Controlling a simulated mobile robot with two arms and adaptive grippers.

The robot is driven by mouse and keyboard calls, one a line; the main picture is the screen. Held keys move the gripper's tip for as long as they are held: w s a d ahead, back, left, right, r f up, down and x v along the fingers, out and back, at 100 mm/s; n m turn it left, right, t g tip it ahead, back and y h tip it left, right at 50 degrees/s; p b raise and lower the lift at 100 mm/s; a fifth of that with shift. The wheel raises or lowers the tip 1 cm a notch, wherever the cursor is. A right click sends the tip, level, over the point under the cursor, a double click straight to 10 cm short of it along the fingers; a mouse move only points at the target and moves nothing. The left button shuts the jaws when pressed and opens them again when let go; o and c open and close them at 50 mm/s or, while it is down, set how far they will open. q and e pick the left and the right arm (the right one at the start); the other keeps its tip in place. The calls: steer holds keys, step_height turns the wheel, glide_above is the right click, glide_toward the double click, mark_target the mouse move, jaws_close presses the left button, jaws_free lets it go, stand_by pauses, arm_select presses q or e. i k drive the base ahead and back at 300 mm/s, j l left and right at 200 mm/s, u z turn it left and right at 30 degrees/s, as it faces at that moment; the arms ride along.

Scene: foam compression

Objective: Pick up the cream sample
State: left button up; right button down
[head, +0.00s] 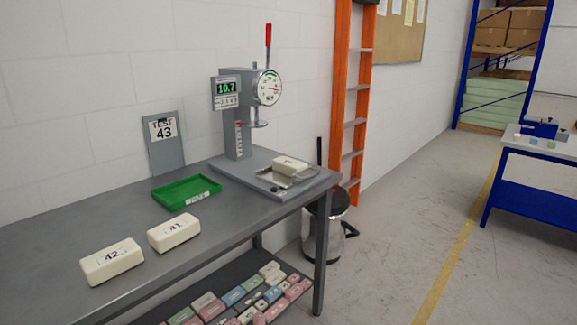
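A small cream block (290,166) lies on a metal plate (302,180) on the base of the grey compression tester (238,140). Its top marking is too small to read. Two larger cream blocks lie on the grey table: one marked 41 (174,233) and one marked 42 (112,262) at the front left. The tester's round foot (258,124) is above its base, apart from the small block. Neither of my grippers is in view.
A green tray (186,203) and a sign reading TEST 43 (164,143) are on the table. The lower shelf (240,285) holds several coloured blocks. A pedal bin (325,222) and an orange ladder (350,125) stand beyond the table's right end.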

mark_target(286, 165)
steer(key=i+l+u, duration=0.1)
steer(key=i+l, duration=0.3)
steer(key=l, duration=0.2)
steer(key=i+l+u, duration=0.15)
steer(key=i+l, duration=0.25)
steer(key=l, duration=0.25)
steer(key=i+l+u, duration=0.25)
steer(key=l, duration=0.4)
steer(key=i+l, duration=0.25)
steer(key=l, duration=0.15)
steer(key=i+u, duration=0.05)
